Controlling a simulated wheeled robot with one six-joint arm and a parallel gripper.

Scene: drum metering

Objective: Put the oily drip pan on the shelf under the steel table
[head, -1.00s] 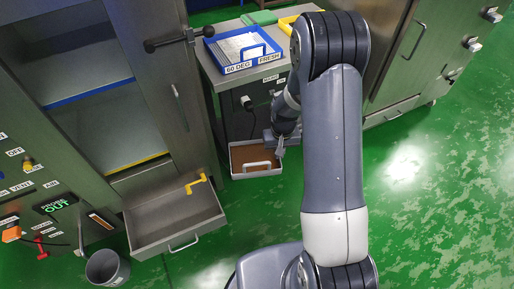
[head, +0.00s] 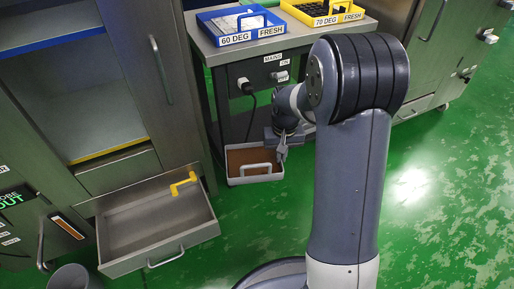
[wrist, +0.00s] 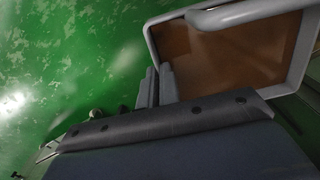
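The oily drip pan (head: 256,180) is a light grey tray with a brown inside and a bar handle on its near side. It is low at the front of the steel table (head: 290,42), below its dark box. My gripper (head: 281,152) is at the pan's right edge. In the wrist view the fingers (wrist: 159,87) are close together at the rim of the pan (wrist: 150,42), with the rim running between them. The pan looks level. The shelf under the table is mostly hidden, and I cannot tell whether the pan touches it.
An open, empty drawer (head: 120,262) with a yellow handle juts out at left, near the pan. A grey bucket (head: 70,279) stands at bottom left. Blue (head: 236,39) and yellow (head: 330,19) trays sit on the table. A cable hangs beneath. The green floor at right is clear.

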